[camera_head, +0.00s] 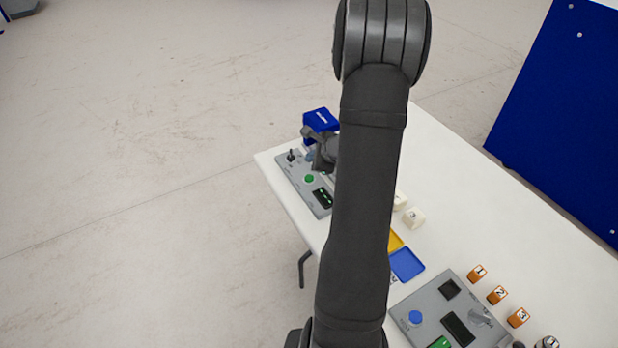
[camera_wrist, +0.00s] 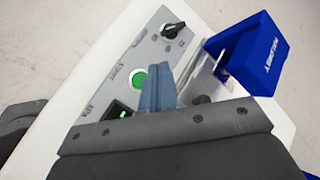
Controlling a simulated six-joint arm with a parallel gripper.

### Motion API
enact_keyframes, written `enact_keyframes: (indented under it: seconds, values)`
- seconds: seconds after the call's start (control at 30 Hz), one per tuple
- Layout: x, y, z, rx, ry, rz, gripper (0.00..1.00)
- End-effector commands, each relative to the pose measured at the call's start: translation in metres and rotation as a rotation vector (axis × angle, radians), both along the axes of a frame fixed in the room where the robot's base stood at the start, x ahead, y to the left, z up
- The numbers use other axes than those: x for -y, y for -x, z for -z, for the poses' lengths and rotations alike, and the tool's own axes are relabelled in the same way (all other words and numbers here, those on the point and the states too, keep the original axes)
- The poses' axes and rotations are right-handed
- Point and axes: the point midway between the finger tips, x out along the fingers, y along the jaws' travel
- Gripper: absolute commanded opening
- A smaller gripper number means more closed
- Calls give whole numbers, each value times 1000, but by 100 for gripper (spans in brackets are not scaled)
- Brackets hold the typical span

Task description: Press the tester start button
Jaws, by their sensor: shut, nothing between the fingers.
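A grey control panel (camera_head: 296,182) lies at the far left end of the white table, partly behind my arm in the head view. It carries a round green button (camera_head: 309,179), which also shows in the wrist view (camera_wrist: 137,79). A black knob (camera_head: 291,156) and a dark display (camera_head: 322,197) are on the same panel. My gripper (camera_head: 311,157) is shut and empty. In the wrist view its blue-grey fingertips (camera_wrist: 160,75) appear just right of the green button. I cannot tell their height above the panel.
A blue box (camera_head: 319,120) stands just behind the gripper. A second grey panel (camera_head: 430,302) with a blue button (camera_head: 415,317) lies nearer. Orange numbered blocks (camera_head: 497,294), white blocks (camera_head: 414,218) and yellow and blue trays (camera_head: 407,264) are around it.

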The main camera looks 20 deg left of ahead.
Motion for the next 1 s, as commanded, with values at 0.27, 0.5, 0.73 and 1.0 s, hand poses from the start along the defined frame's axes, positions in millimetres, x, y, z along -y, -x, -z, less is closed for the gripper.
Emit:
enact_keyframes:
  seconds: [0.27,0.5,0.73,1.0]
  values:
    - [0,0,39,-3,0,0,0]
    - [0,0,55,-1,0,-1,0]
    - [0,0,57,0,0,0,0]
    - [0,0,56,0,0,0,0]
